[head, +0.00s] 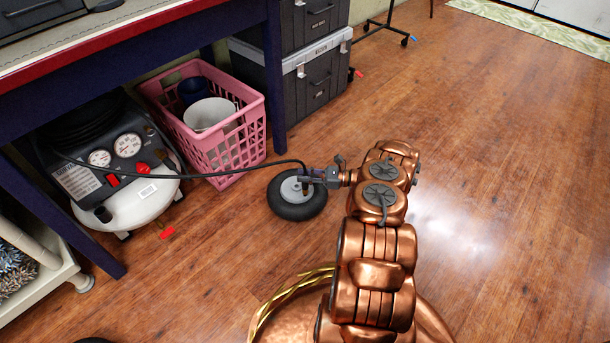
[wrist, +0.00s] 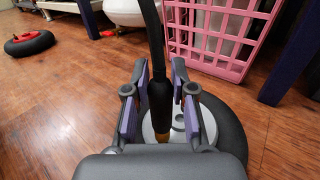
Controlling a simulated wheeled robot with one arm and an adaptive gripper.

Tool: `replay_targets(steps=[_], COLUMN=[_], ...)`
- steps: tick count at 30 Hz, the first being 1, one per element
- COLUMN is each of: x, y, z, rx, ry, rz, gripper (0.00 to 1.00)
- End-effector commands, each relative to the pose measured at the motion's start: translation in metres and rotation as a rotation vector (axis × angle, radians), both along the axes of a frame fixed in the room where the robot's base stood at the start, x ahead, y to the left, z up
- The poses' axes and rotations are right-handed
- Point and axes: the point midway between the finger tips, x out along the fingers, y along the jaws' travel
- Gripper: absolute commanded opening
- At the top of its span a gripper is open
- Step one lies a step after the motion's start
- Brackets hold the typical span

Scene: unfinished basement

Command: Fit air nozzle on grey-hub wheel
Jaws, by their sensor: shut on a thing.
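The grey-hub wheel (head: 296,204), with a black tyre, lies on the wood floor in front of the pink basket. My gripper (head: 311,175) is over the back of its hub, at the end of my copper arm. In the wrist view my gripper (wrist: 161,105) is shut on the air nozzle (wrist: 161,97), a black piece with a brass tip, its hose running up and away. The tip points down at the grey hub (wrist: 186,122); whether it sits on the valve is hidden. A black hose (head: 230,170) runs from the nozzle to the compressor (head: 125,165).
The pink basket (head: 237,155) holds a white bucket (head: 209,113) and stands just behind the wheel. A blue table leg (head: 273,80) and grey toolboxes (head: 320,75) are behind. A red-hub wheel (wrist: 28,43) lies at the left in the wrist view. Floor on the right is clear.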

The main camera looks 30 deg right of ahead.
Motion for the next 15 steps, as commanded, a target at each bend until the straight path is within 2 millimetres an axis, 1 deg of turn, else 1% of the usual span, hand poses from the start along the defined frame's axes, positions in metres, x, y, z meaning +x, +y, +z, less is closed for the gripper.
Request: replay_targets(steps=[1,10,11,15], x=[-0.0010,-0.0015,-0.0015,-0.0012], y=[0.0001,-0.0001,-0.0001,-0.0002], z=[-0.0053,-0.0060,-0.0061,-0.0047], rx=[-0.004,-0.004,-0.004,-0.003], ry=[0.008,0.010,0.010,0.008], rz=[-0.002,-0.003,-0.003,-0.002], gripper=[0.00,0.00,0.27,0.42])
